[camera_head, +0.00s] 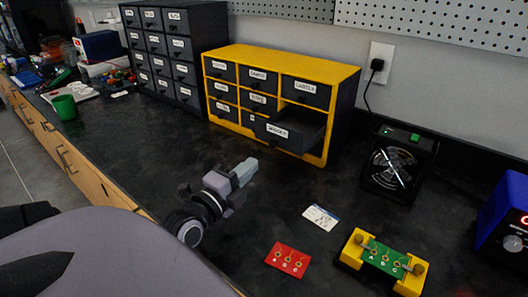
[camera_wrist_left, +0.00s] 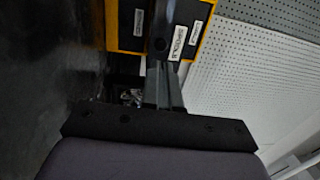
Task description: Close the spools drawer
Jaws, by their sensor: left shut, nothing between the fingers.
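The yellow cabinet (camera_head: 280,58) with dark labelled drawers stands on the black bench. Its spools drawer (camera_head: 286,132) at the lower right is pulled out toward me; the other drawers look shut. My left gripper (camera_head: 244,172) is shut and empty, in front of the cabinet and apart from the drawer front in the head view. My right gripper is not in view.
A dark drawer cabinet (camera_head: 178,50) stands left of the yellow one. A small fan (camera_head: 392,168) stands to the right. A card (camera_head: 320,217), a red board (camera_head: 288,259) and a yellow holder with a green board (camera_head: 384,260) lie in front.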

